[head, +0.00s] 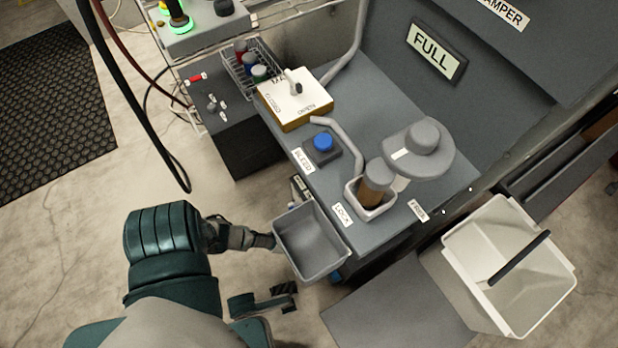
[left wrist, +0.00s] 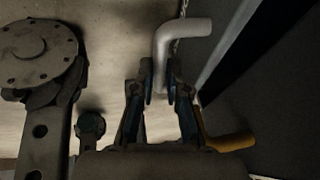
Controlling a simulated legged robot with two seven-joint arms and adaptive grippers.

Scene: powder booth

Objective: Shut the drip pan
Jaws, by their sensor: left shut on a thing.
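The drip pan (head: 311,242) is a grey, open, empty tray. In the head view it sticks out past the near-left edge of the grey bench, below the bench top. My left gripper (head: 268,241) reaches the pan's left side from the left. In the left wrist view my left gripper (left wrist: 161,84) is shut on a pale bent bar (left wrist: 181,27), whose end lies between the fingertips. The bar looks like the pan's handle, but its join to the pan is not visible. My right gripper is in neither view.
The grey bench (head: 395,98) carries a white-topped valve box (head: 297,105), a blue button (head: 323,142), and a brown cylinder (head: 375,180) in a cup. A white bin (head: 515,265) stands at the right. A dark hose (head: 150,130) hangs at the left. An orange bar (left wrist: 229,141) lies near my gripper.

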